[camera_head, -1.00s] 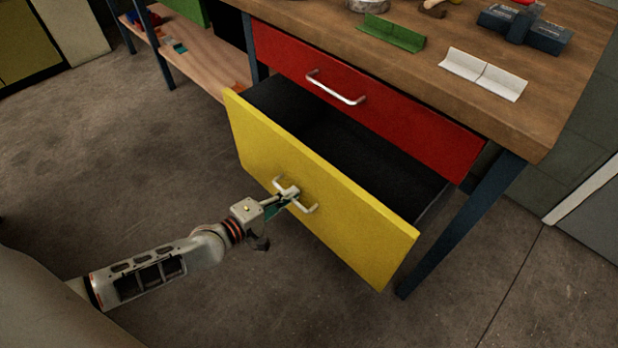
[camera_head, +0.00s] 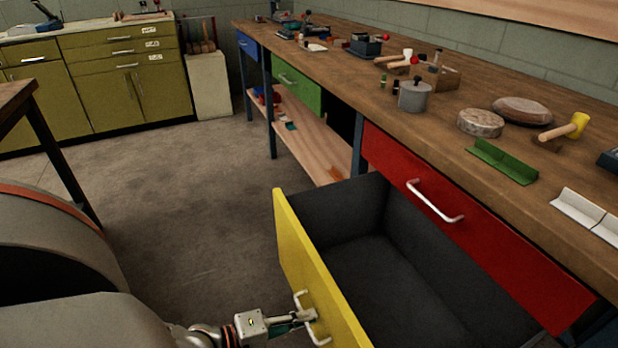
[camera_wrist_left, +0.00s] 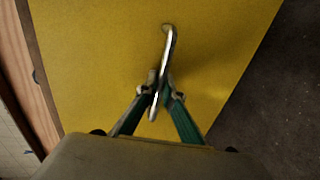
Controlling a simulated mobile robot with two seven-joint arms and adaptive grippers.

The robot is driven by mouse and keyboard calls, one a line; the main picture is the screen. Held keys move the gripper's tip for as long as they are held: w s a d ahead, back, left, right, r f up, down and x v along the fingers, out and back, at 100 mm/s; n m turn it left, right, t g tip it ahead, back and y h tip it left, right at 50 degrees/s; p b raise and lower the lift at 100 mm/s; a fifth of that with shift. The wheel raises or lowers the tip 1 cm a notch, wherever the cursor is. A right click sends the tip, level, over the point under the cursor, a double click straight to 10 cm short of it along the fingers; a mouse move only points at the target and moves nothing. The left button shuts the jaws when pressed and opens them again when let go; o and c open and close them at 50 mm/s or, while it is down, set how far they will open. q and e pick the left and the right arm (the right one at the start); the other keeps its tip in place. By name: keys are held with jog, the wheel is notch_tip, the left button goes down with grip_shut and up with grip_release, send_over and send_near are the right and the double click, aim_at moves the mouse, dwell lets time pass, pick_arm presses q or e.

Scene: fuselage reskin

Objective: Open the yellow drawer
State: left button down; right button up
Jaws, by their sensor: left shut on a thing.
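The yellow drawer (camera_head: 297,262) stands pulled out below the red drawer in the head view, and its dark inside (camera_head: 385,280) looks empty. Its front fills much of the left wrist view (camera_wrist_left: 95,60). My left gripper (camera_head: 306,317) is at the front of the yellow drawer, shut on its metal handle (camera_head: 300,298). In the left wrist view the fingers (camera_wrist_left: 158,92) close around the handle bar (camera_wrist_left: 168,45) from both sides. My right gripper is not in view.
The red drawer (camera_head: 480,235) is shut under the wooden workbench (camera_head: 440,125). A pot (camera_head: 414,97), a mallet (camera_head: 568,128), a green angle piece (camera_head: 502,162) and a white one (camera_head: 585,212) lie on top. A green drawer (camera_head: 296,90) sits farther along. Open floor (camera_head: 190,190) lies left.

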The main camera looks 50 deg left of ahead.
pick_arm(q)
jog(key=c, duration=2.5)
grip_release()
jog(key=v, duration=1.2)
